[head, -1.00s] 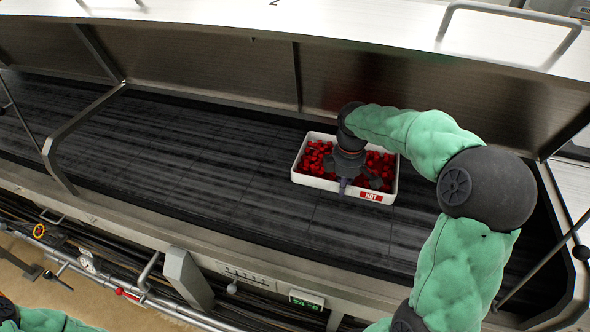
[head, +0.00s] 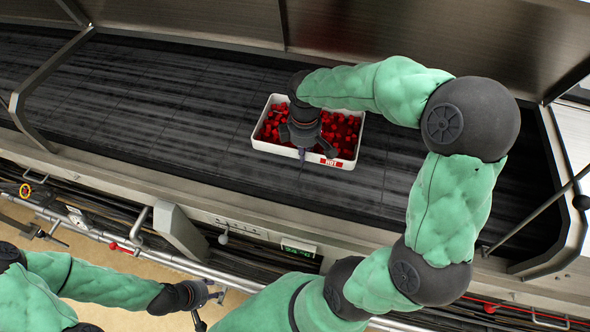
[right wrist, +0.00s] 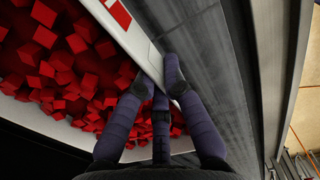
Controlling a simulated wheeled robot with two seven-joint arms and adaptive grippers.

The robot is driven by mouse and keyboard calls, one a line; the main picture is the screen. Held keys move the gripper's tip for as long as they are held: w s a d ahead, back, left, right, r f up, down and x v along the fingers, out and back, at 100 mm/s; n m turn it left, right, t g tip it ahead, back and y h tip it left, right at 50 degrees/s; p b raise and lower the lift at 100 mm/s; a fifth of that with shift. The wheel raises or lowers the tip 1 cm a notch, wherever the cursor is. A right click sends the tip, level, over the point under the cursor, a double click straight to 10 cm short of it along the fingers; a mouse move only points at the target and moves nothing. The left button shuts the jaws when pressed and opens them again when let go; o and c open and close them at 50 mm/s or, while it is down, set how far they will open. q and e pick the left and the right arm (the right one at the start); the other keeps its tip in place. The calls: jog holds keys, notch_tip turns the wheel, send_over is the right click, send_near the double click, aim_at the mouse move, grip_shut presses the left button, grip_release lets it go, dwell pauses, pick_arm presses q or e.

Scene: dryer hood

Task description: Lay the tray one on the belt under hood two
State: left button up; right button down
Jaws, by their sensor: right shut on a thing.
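A white tray (head: 262,145) full of red cubes, with a red HOT label, is over the dark belt (head: 150,120) under the raised metal hood (head: 380,45). I cannot tell whether its base touches the belt. My right gripper (head: 302,152) is shut on the tray's near long wall, beside the label. In the right wrist view, its fingers (right wrist: 164,80) straddle the white wall (right wrist: 133,40), with cubes on the left and belt on the right. My left gripper (head: 208,308) is low at the front, apart from the belt, with its fingers spread and empty.
Slanted metal struts (head: 50,75) stand at the left of the hood opening, with another at the right. A metal front rail (head: 120,185) edges the belt, with pipes and a green display (head: 298,247) below. The belt left of the tray is clear.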

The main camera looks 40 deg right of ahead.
aim_at(295, 176)
jog(key=shift+w+a+f, duration=0.1)
jog(key=shift+a+f, duration=0.6)
jog(key=shift+f, duration=0.1)
jog(key=f, duration=0.2)
jog(key=a+f+b, duration=0.1)
jog(key=f, duration=0.1)
jog(key=shift+a+b, duration=0.2)
jog(key=shift+b, duration=0.1)
jog(key=shift+f, duration=0.3)
jog(key=shift+f, duration=0.1)
jog(key=c, duration=1.3)
grip_release()
jog(key=shift+c, duration=0.2)
notch_tip(295, 176, up, 12)
jog(key=p, duration=0.2)
jog(key=shift+p, duration=0.4)
